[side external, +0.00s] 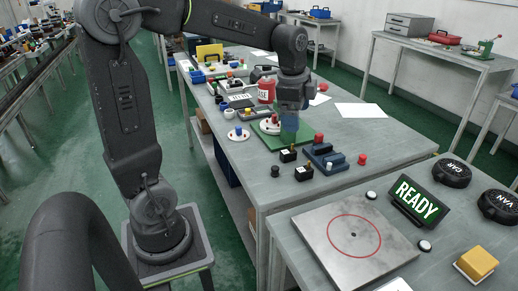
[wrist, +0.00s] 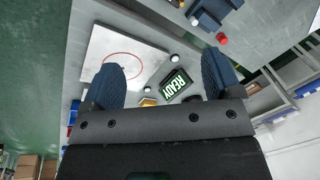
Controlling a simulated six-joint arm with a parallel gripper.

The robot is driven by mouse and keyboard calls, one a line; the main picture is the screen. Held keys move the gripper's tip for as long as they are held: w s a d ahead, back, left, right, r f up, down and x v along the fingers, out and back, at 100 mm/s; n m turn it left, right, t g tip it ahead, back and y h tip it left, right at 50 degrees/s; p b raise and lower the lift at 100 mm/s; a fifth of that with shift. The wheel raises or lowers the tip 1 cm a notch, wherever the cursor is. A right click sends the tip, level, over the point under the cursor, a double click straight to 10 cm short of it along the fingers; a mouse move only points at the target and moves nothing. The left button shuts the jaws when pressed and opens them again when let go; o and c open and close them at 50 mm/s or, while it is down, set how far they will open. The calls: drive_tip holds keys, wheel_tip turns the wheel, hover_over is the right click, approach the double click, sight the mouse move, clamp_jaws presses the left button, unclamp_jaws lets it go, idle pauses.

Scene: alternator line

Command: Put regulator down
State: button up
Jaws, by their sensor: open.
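My gripper (side external: 290,122) hangs, fingers down, over the right part of a green board (side external: 262,141) on the long bench. In the wrist view its two blue fingers (wrist: 162,80) stand wide apart with nothing between them. Two small black blocks (side external: 288,155) (side external: 303,173) lie on the bench in front of the board; either may be the regulator, but I cannot tell. A blue fixture (side external: 322,163) sits just right of them and also shows at the top of the wrist view (wrist: 208,16).
The near table holds a grey plate with a red ring (side external: 330,222), a READY display (side external: 415,200), black CAR (side external: 452,173) and VAN discs, and a yellow block (side external: 478,262). A red can (side external: 266,90) stands behind the gripper. Red knobs (side external: 361,160) stand near the fixture.

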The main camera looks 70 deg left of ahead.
drive_tip(key=s+d+n+t, duration=0.3)
drive_tip(key=s+d+n, duration=0.6)
drive_tip(key=s, duration=0.6)
drive_tip(key=shift+s+d+f+t+h, duration=0.2)
drive_tip(key=shift+d+t+h, duration=0.1)
drive_tip(key=shift+d, duration=0.95)
